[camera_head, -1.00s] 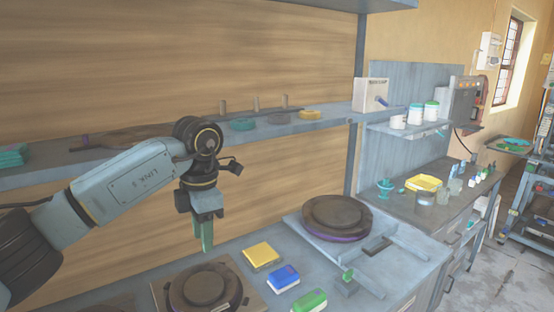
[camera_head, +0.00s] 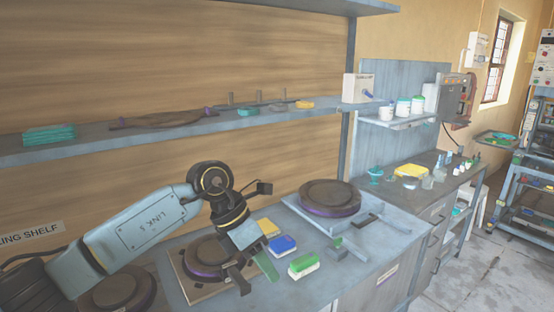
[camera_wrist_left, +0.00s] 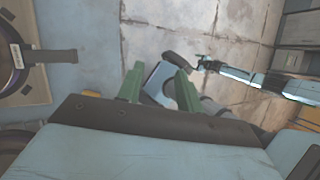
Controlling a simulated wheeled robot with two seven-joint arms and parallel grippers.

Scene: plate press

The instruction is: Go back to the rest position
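My left gripper (camera_head: 266,266) hangs over the near part of the bench in the head view, tilted, with green fingertips beside the round press plate. The right arm does not show in the head view.
Round dark plates sit on the bench: one near the gripper (camera_head: 208,257), one at the back (camera_head: 330,196), one at the lower left (camera_head: 118,289). Yellow (camera_head: 269,228), blue (camera_head: 283,245) and green (camera_head: 303,265) blocks lie close right of the gripper. A shelf (camera_head: 190,132) runs behind.

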